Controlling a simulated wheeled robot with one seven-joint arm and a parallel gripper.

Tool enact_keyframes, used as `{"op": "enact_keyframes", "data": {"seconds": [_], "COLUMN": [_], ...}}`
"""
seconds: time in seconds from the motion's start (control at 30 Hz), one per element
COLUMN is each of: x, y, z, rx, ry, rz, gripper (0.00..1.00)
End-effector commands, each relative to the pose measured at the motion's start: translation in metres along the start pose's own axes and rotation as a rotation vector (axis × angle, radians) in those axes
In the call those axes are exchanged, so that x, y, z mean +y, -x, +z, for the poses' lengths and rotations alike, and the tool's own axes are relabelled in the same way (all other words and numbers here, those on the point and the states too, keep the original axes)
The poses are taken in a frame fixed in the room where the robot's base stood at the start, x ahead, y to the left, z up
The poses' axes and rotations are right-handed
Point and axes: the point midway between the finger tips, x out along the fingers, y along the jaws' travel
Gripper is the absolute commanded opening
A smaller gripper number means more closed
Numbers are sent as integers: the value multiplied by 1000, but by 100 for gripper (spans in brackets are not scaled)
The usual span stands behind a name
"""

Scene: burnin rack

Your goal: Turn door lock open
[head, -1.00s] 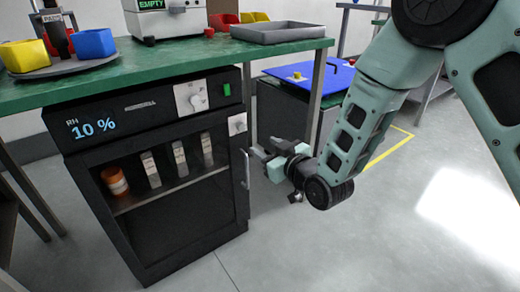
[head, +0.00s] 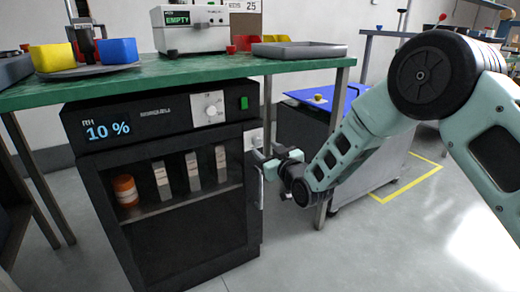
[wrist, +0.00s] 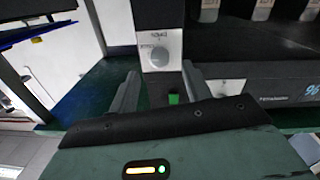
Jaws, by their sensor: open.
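The door lock is a pale plate with a round grey knob (wrist: 158,55) on the right side of the black dry cabinet's front. In the wrist view, which is upside down, its small lettering is too blurred to read. In the head view the lock plate (head: 254,137) shows just above my gripper (head: 262,163), which partly covers that area. In the wrist view my gripper (wrist: 160,72) is open and empty, its two fingers on either side of the knob in the picture. I see no clear contact with it. The cabinet door (head: 185,220) is shut.
A vertical door handle (head: 261,190) is just below my gripper. A green switch (head: 244,103) and a white dial (head: 212,110) are on the cabinet's panel. A blue-topped cart (head: 335,100) stands behind.

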Motion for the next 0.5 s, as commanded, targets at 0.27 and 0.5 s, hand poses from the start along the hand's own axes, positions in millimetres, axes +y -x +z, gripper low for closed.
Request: {"op": "enact_keyframes", "data": {"seconds": [0.27,0.5], "x": [-1,0], "y": [-40,-49], "z": [2,1], "rx": [1,-1], "ry": [-1,-1], "rz": [0,0], "gripper": [49,49]}}
